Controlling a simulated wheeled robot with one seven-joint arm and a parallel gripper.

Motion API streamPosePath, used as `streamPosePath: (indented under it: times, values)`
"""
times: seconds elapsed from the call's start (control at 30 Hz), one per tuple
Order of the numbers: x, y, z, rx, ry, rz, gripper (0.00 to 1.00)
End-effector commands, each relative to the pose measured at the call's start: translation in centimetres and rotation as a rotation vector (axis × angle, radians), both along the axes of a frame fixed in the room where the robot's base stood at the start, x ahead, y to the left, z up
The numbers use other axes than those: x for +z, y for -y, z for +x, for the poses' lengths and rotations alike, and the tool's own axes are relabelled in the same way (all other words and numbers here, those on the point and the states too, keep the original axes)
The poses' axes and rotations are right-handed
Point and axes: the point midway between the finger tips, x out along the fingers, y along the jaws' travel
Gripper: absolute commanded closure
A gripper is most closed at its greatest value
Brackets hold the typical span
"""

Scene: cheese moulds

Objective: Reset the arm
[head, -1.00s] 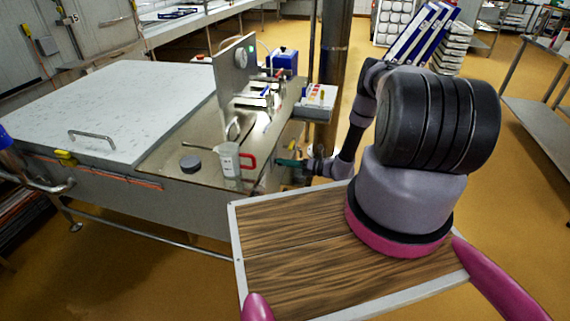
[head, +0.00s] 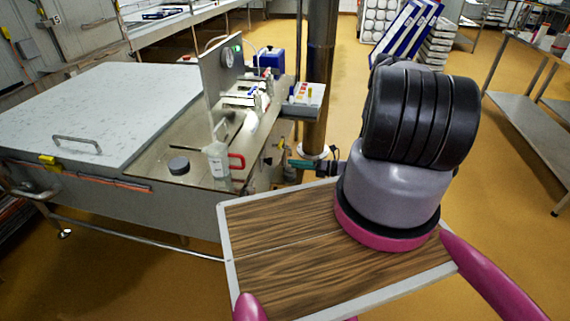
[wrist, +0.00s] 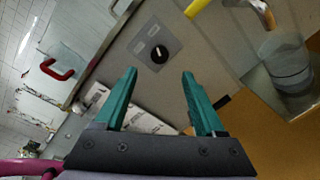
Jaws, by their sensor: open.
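My gripper (wrist: 160,100) shows in the wrist view with its two teal fingers spread apart and nothing between them. In front of it is the side panel of the steel bench, with a black rotary knob (wrist: 158,54) on a grey plate.
A steel vat with a pale lid (head: 100,105) stands left of the bench (head: 190,140). A steel post (head: 321,60) stands behind my gripper. A steel shelf table (head: 530,115) is at right, with open yellow floor between.

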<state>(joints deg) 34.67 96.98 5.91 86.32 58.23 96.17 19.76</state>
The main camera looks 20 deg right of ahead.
Motion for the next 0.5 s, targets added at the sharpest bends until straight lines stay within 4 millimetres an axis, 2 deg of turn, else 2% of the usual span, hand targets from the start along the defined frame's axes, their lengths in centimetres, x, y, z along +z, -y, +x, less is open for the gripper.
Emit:
streamPosePath:
  times: [0.17,0.5]
  values:
    - [0.11,1.21,-0.73,0.0,0.001,-0.001,0.28]
    - [0.12,1.31,-0.83,0.001,0.001,0.0,0.28]
